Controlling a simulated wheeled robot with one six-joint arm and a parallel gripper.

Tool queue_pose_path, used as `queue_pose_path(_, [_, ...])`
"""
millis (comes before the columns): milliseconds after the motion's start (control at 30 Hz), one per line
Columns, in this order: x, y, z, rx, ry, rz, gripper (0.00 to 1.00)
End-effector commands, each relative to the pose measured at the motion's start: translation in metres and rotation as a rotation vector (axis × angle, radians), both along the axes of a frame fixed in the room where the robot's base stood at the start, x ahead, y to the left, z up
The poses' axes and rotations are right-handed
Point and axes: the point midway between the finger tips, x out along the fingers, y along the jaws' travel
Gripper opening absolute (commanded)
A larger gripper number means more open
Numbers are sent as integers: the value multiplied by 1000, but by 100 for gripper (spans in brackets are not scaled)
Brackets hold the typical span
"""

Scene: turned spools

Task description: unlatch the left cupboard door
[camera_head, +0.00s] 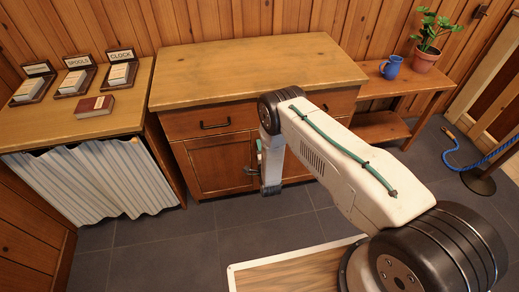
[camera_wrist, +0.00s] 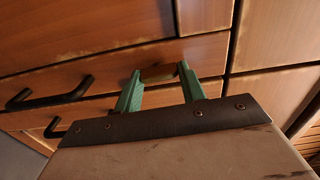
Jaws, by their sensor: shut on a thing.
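The wooden cupboard (camera_head: 245,75) stands against the back wall. Its left door (camera_head: 212,165) looks closed under the left drawer in the head view. My gripper (camera_head: 261,166) is at the cupboard front, near the inner edge of the left door. In the wrist view the green fingers of my gripper (camera_wrist: 158,82) are on either side of a small wooden latch piece (camera_wrist: 158,71) and shut on it. The latch is hidden by my arm in the head view. Most of the right door is also hidden there.
Black bar handles (camera_wrist: 52,93) stick out close to my gripper. A curtained counter (camera_head: 60,125) stands at the left. A low bench (camera_head: 410,100) with a blue mug (camera_head: 391,67) and a potted plant (camera_head: 426,58) is at the right.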

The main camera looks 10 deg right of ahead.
Motion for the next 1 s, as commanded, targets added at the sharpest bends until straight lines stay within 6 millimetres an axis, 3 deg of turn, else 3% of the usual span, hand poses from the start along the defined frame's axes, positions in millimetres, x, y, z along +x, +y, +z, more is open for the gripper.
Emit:
queue_pose_path(633, [-1,0,-1,53,2,0,17])
queue_pose_path(667, [-1,0,-1,53,2,0,43])
queue_pose_path(733, [0,0,-1,53,2,0,62])
queue_pose_path(1000, [-1,0,-1,52,1,0,62])
